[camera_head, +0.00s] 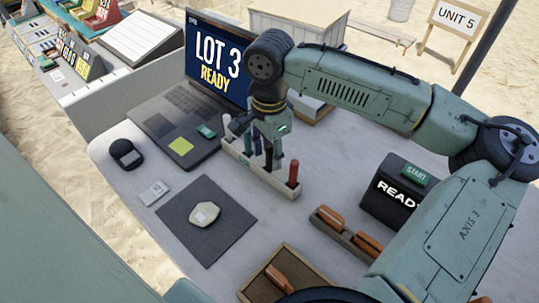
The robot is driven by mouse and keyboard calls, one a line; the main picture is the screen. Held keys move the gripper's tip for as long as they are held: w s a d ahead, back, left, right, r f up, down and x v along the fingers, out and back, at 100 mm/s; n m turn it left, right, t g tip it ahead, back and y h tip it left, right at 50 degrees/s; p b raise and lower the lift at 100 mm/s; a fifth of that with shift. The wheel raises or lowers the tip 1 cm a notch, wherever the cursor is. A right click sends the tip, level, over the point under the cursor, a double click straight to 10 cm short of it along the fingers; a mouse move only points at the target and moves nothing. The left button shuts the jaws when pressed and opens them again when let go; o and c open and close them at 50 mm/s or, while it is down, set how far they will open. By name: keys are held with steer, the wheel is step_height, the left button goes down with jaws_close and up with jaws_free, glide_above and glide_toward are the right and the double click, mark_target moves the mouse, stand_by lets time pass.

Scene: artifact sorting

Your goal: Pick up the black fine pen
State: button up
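A pale pen rack (282,188) stands on the table in front of the laptop, with several upright pens in it. A red pen (293,173) stands at its right end, and a grey one and a blue one show further left. My gripper (270,158) points down over the middle of the rack, among the pens. Dark shapes show at its fingers; I cannot tell which is the black fine pen and which is finger. Whether the fingers are apart or closed on a pen is too small to tell.
A laptop (172,113) stands behind left of the rack. A black START box (390,205) and a wooden tray with orange-brown pieces (346,239) are to the right. A dark mat (206,243) with a pale artifact (204,214) lies in front. Bare table lies between mat and rack.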

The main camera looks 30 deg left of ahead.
steer(key=shift+c, duration=0.3)
jaws_close()
stand_by(0.4)
